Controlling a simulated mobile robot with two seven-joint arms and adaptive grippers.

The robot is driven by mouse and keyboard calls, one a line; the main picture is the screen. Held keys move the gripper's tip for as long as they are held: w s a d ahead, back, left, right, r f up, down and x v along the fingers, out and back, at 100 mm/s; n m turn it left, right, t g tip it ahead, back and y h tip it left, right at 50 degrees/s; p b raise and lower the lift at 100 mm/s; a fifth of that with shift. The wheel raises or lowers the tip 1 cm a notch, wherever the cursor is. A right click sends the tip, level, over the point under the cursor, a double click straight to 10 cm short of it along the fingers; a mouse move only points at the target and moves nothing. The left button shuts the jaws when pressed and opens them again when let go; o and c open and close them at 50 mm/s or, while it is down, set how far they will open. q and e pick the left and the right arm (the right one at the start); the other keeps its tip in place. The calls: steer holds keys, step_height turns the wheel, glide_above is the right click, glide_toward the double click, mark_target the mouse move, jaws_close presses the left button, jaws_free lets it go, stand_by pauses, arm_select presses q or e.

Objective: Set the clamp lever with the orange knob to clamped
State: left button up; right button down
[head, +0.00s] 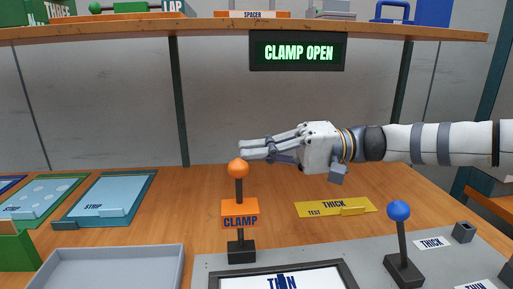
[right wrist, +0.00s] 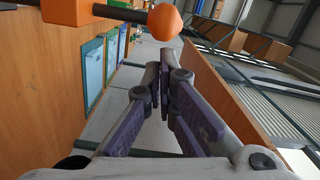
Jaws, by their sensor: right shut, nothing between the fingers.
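The clamp lever stands upright on a dark base, with an orange knob (head: 238,168) on top and an orange CLAMP label (head: 240,215) on its shaft. A sign (head: 298,52) above reads CLAMP OPEN. My right gripper (head: 243,149) comes in from the right with its fingers shut and empty, just above and behind the knob in the head view. In the right wrist view, the orange knob (right wrist: 164,22) shows beyond the shut fingertips (right wrist: 158,72), at the upper middle. I cannot tell whether they touch. My left gripper is not in view.
A second lever with a blue knob (head: 399,210) stands at the right on the grey panel. A yellow THICK test strip (head: 335,208) lies on the table behind.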

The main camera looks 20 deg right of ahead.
stand_by(0.3)
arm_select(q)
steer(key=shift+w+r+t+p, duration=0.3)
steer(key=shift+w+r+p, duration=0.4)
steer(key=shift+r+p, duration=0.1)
arm_select(e)
steer(key=n, duration=0.6)
glide_above(240, 209)
steer(key=s+d, duration=0.2)
steer(key=s, duration=0.1)
steer(key=shift+d, duration=0.15)
